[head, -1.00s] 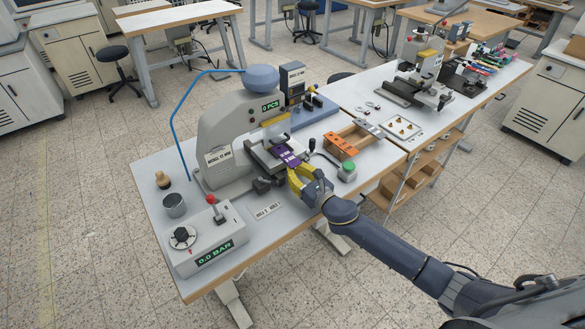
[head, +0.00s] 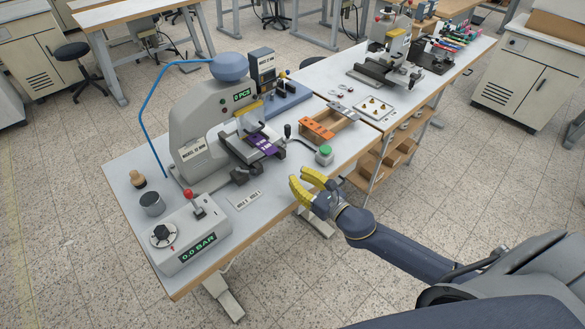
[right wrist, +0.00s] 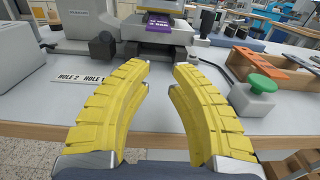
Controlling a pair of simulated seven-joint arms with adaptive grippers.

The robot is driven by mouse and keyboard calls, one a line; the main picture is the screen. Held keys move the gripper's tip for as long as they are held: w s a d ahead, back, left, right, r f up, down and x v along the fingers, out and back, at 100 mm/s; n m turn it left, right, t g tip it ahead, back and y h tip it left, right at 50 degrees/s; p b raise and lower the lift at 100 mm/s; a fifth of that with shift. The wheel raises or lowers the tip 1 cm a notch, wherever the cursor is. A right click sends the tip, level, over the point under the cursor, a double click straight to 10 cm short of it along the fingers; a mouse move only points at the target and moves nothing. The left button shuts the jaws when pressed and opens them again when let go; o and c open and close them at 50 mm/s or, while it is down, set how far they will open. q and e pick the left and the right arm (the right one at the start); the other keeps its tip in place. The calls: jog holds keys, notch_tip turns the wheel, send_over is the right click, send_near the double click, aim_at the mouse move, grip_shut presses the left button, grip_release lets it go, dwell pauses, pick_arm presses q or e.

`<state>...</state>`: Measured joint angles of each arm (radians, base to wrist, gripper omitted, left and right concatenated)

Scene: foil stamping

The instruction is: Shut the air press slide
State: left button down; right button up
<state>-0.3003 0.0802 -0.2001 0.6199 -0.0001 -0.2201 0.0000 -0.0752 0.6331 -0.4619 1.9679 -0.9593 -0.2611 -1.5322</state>
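The air press (head: 188,125) is a grey curved machine with a blue-grey dome, standing on the near table. Its slide (right wrist: 156,50) sticks out at the front under the press head and carries a purple plate (head: 264,146), which also shows at the top of the right wrist view (right wrist: 158,23). How far the slide is out is hard to tell. A black-knobbed lever (head: 287,130) stands beside it. My right gripper (head: 300,176) has yellow fingers and is open and empty near the table's front edge, apart from the slide. My left gripper is out of view.
A green button box (head: 324,156) and a wooden rack with an orange bar (head: 317,131) stand right of the slide. A "HOLE 2 / HOLE 1" label (head: 244,200) and the "0.0 BAR" control box (head: 190,236) lie left. Bare tabletop lies before the slide.

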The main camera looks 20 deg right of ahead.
aim_at(288, 129)
jog(key=o, duration=0.5)
jog(key=d+r+h, duration=0.1)
jog(key=d+r, duration=0.1)
jog(key=d, duration=0.1)
jog(key=d+r+m+h, duration=0.1)
jog(key=d+r, duration=0.2)
jog(key=shift+w+m+t, duration=0.15)
jog(key=shift+m+t, duration=0.15)
jog(key=shift+c, duration=0.2)
jog(key=x, duration=1.7)
jog(key=shift+w+d+r, duration=0.15)
jog(key=shift+w+d, duration=0.05)
jog(key=shift+d, duration=0.2)
grip_shut()
